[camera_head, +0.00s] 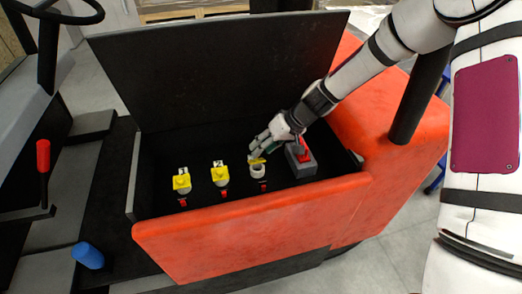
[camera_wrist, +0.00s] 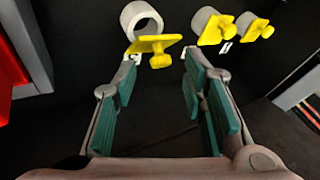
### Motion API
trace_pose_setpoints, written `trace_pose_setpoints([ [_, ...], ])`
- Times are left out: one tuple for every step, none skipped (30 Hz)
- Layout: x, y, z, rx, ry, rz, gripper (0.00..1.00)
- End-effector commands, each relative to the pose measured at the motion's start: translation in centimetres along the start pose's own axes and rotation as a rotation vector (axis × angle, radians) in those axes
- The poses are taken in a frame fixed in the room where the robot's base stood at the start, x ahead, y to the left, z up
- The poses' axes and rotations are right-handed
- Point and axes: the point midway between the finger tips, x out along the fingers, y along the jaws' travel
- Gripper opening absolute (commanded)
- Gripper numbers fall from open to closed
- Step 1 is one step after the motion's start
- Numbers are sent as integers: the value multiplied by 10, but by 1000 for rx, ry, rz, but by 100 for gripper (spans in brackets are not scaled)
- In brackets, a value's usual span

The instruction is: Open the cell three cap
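The cell three cap (camera_head: 257,160) is yellow and tilted up off its white cell neck (camera_head: 257,171), whose round opening shows. In the wrist view the cap (camera_wrist: 155,46) lies just beyond my fingertips, with the open white ring (camera_wrist: 141,19) behind it. My gripper (camera_head: 262,145) is just behind the cell in the head view. In the wrist view my gripper (camera_wrist: 160,75) is open, with green pads wide apart and nothing between them. I cannot tell whether a fingertip touches the cap.
Yellow caps two (camera_head: 220,174) and one (camera_head: 181,182) sit on their cells to the left. A grey block with a red top (camera_head: 301,157) stands right of cell three. The black raised lid (camera_head: 220,70) stands behind; the red box front (camera_head: 250,238) borders the near side.

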Motion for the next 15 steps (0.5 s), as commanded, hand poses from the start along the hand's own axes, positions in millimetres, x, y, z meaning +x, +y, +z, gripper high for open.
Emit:
trace_pose_setpoints([
  [7, 0, 0, 0, 0, -1, 39],
  [10, 0, 0, 1, 0, -1, 39],
  [14, 0, 0, 0, 0, -1, 39],
  [16, 0, 0, -1, 0, 0, 39],
  [18, 0, 0, -1, 0, 0, 39],
  [20, 0, 0, -1, 0, 0, 39],
  [21, 0, 0, -1, 0, 1, 39],
  [22, 0, 0, -1, 1, 1, 39],
  [23, 0, 0, -1, 1, 1, 39],
  [23, 0, 0, -1, 1, 1, 39],
  [23, 0, 0, -1, 1, 1, 39],
  [23, 0, 0, -1, 1, 1, 39],
  [23, 0, 0, -1, 1, 1, 39],
  [23, 0, 0, -1, 1, 1, 39],
  [23, 0, 0, -1, 1, 1, 39],
])
